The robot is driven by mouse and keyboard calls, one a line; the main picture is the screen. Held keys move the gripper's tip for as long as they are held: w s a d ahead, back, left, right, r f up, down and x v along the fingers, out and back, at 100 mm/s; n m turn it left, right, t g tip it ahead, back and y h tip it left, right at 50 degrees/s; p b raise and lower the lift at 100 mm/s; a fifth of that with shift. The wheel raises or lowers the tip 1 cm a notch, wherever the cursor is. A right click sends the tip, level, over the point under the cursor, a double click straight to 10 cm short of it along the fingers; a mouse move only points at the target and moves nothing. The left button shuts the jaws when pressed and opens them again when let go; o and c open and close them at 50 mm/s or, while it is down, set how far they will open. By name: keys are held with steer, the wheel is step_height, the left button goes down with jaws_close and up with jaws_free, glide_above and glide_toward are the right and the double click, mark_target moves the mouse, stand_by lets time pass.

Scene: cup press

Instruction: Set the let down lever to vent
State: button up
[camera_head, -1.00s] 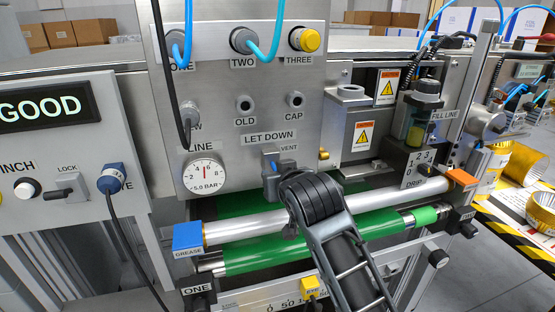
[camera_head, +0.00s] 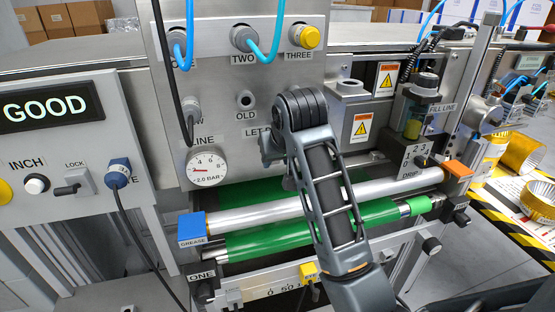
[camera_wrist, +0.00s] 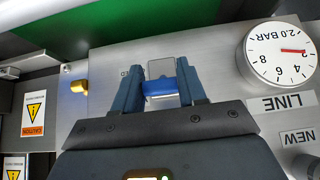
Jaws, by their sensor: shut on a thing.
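The let down lever shows in the wrist view as a blue handle (camera_wrist: 160,90) in front of a small grey plate (camera_wrist: 161,68). My gripper (camera_wrist: 164,92) is shut on it, one dark blue finger on each side. In the head view my gripper (camera_head: 268,150) is at the panel under the partly covered LET DOWN label (camera_head: 257,132). My wrist and arm hide the lever and the VENT label there, so its exact setting cannot be told. The pressure gauge (camera_head: 207,167) reads 2.0 BAR; it also shows upside down in the wrist view (camera_wrist: 278,52).
A silver roller (camera_head: 250,220) and a green roller (camera_head: 270,240) run below my arm. Blue hoses (camera_head: 278,30) and a black cable (camera_head: 172,80) hang before the panel. A bracket with warning labels (camera_head: 361,128) stands to the right.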

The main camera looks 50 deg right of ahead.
stand_by(0.4)
steer(key=o, duration=1)
steer(key=shift+c, duration=0.2)
steer(key=v, duration=0.7)
steer(key=shift+r, duration=0.35)
steer(key=shift+s+a, duration=0.1)
